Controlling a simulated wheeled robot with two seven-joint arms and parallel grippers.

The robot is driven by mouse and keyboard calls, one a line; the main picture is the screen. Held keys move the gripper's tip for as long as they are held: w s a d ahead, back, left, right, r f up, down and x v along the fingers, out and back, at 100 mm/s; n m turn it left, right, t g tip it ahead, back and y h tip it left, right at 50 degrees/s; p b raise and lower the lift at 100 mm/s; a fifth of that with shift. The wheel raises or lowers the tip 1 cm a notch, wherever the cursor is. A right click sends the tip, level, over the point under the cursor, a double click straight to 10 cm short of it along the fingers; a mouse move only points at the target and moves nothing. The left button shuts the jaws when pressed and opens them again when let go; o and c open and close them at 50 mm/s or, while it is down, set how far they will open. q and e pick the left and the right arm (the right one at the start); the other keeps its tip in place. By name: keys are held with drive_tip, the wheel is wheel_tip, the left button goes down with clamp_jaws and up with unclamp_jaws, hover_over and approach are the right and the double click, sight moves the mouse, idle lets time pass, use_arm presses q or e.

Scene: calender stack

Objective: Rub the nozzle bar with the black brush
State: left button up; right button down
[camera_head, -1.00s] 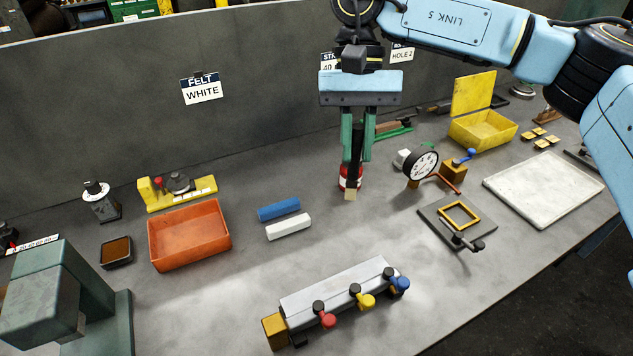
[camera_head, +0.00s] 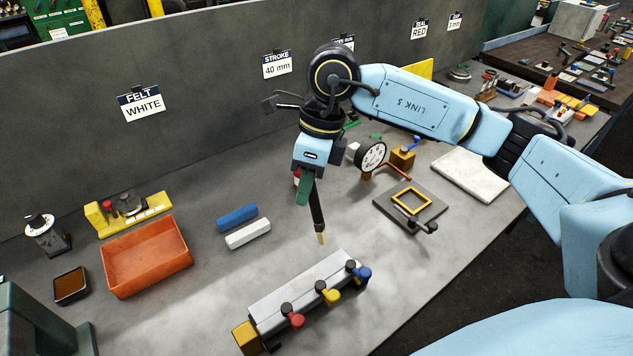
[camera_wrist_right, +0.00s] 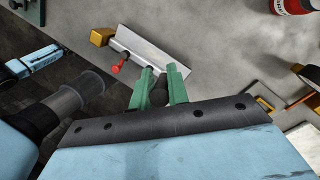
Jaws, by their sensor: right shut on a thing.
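My right gripper (camera_head: 307,192) is shut on the black brush (camera_head: 317,210), whose pale tip points down. The brush is nearly upright, slightly tilted. Its tip hangs just behind the nozzle bar (camera_head: 298,288), and a gap shows between them. The bar is a long pale grey block with red, yellow and blue valve knobs along its front and a brass block at its left end. In the right wrist view the green fingers close around the dark brush end (camera_wrist_right: 160,92), and the bar (camera_wrist_right: 148,48) lies beyond them, partly hidden. My left gripper does not show.
A blue block (camera_head: 237,217) and a white block (camera_head: 248,234) lie left of the gripper, beside an orange tray (camera_head: 147,283). A dial gauge (camera_head: 371,156) and a plate with a yellow frame (camera_head: 390,212) stand to the right. The tabletop around the bar is mostly clear.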

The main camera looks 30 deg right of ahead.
wheel_tip(320, 180, down, 7)
drive_tip(key=d+m+t+b, duration=0.1)
drive_tip(key=d+m+b, duration=0.1)
drive_tip(key=m+b, duration=0.2)
drive_tip(key=shift+s+m, duration=0.15)
drive_tip(key=shift+m, duration=1.35)
drive_tip(key=shift+f+b, duration=0.65)
drive_tip(key=shift+f, duration=0.1)
drive_tip(key=shift+a, duration=0.15)
